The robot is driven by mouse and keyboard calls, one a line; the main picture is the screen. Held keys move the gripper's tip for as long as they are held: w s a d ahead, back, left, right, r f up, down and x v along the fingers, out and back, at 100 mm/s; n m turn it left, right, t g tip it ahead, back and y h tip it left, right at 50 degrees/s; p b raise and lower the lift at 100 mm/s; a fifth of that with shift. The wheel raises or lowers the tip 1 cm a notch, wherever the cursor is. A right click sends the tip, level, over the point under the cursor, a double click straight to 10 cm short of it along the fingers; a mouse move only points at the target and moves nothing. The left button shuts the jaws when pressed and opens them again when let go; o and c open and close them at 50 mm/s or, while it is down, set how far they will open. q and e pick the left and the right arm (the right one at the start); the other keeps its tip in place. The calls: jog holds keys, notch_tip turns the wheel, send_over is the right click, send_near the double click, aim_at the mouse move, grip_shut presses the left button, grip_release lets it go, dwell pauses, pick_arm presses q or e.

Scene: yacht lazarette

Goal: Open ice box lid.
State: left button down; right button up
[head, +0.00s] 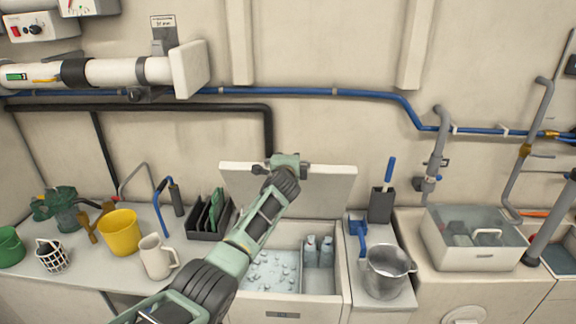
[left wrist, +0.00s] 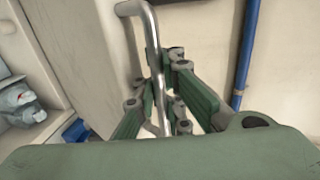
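The cream ice box lid (head: 331,181) stands raised, nearly upright, at the back of the ice box (head: 340,262) in the head view. The box is open; ice (head: 268,270) fills its left compartment, and several bottles (head: 318,250) stand in the right one. My left gripper (head: 286,161) is at the lid's upper edge, its arm crossing in front of the lid and box. In the left wrist view, its green fingers (left wrist: 165,75) close around a bent metal handle (left wrist: 135,8). My right gripper is not in view.
A dark rack (head: 208,218), white jug (head: 156,257) and yellow bucket (head: 119,232) stand left of the box. A metal pot (head: 386,271), blue scoop (head: 358,232) and dark holder (head: 381,205) stand right. A blue pipe (head: 300,91) runs along the wall above.

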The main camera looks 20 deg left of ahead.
pick_arm(q)
jog(key=shift+w+d+r, duration=0.1)
jog(key=shift+w+r, duration=0.05)
jog(key=shift+r, duration=0.3)
jog(key=c, duration=2.1)
grip_release()
jog(key=shift+s+r, duration=0.1)
jog(key=shift+s, duration=0.2)
jog(key=shift+f, duration=0.2)
jog(key=shift+s, duration=0.25)
jog(key=v, duration=1.1)
jog(key=shift+s+d+r, duration=0.2)
jog(key=shift+s, duration=0.05)
jog(key=shift+c, duration=0.5)
